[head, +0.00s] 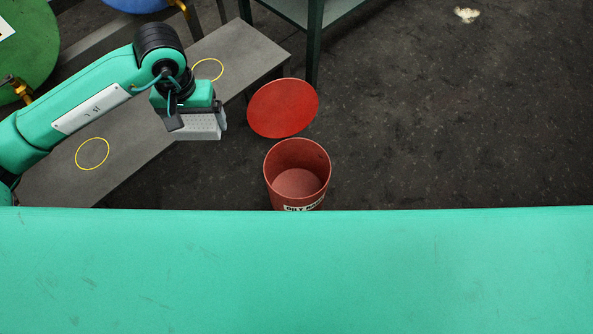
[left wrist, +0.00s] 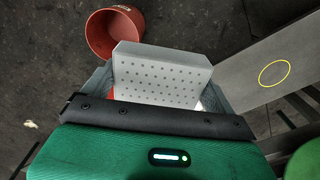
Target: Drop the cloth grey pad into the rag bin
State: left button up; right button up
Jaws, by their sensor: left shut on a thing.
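My left gripper (head: 196,122) is shut on the grey pad (head: 203,132), a light grey block with a dotted face. The pad fills the jaws in the left wrist view (left wrist: 160,75). It is held in the air, up and to the left of the rag bin in the head view. The rag bin (head: 297,178) is a red, round, open-topped bin with a white label on its front, and its visible inside looks empty. The bin also shows in the left wrist view (left wrist: 115,34), beyond the pad's upper left corner. My right gripper is not in view.
A red lid (head: 283,108) stands tilted behind the bin. A long grey bench (head: 130,135) with yellow rings runs along the left. A dark green table (head: 315,40) stands at the back. Green and blue drums (head: 35,40) are at upper left.

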aim_at(294, 191)
jog(key=u, duration=0.4)
jog(key=i+l+u, duration=0.15)
jog(key=l+u, duration=0.2)
jog(key=l, duration=0.2)
jog(key=l+u, duration=0.75)
jog(key=l, duration=0.35)
